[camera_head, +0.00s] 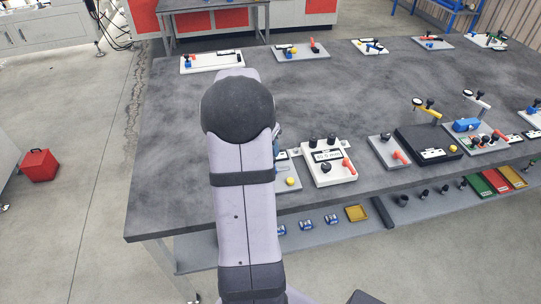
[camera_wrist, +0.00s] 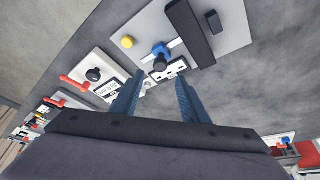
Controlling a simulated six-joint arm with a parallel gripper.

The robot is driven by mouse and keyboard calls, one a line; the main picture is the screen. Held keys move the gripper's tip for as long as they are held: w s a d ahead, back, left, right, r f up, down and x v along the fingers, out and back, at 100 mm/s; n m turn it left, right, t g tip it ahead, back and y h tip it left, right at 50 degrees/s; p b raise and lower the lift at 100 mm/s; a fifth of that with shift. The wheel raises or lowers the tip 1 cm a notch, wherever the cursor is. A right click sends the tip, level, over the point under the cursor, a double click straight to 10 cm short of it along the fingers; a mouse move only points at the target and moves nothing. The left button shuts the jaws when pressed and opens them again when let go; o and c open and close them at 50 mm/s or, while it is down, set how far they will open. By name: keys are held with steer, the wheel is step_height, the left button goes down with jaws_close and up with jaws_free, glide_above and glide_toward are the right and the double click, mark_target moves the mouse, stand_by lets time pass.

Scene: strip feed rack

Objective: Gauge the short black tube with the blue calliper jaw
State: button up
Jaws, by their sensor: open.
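In the wrist view my gripper (camera_wrist: 160,85) is open, its two dark blue fingers apart with nothing between them. Just beyond the fingertips is a light grey plate (camera_wrist: 232,38) bearing the blue calliper jaw (camera_wrist: 161,49). A short black cylindrical piece (camera_wrist: 160,64) stands against or just in front of the jaw; I cannot tell if it is the tube or a knob. A thick dark bar (camera_wrist: 188,28) crosses the plate beside the jaw. In the head view my arm hides the gripper and most of this plate (camera_head: 285,199).
A yellow knob (camera_wrist: 127,42) and a small dark block (camera_wrist: 219,17) sit on the plate. A white readout unit (camera_head: 323,176) with an orange-red lever stands to its right in the head view. More stations line the table (camera_head: 300,100). Several black pieces (camera_head: 424,192) stand on the front shelf.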

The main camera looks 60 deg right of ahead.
steer(key=shift+f, duration=0.1)
steer(key=shift+p+x, duration=1.25)
steer(key=shift+x, duration=2.3)
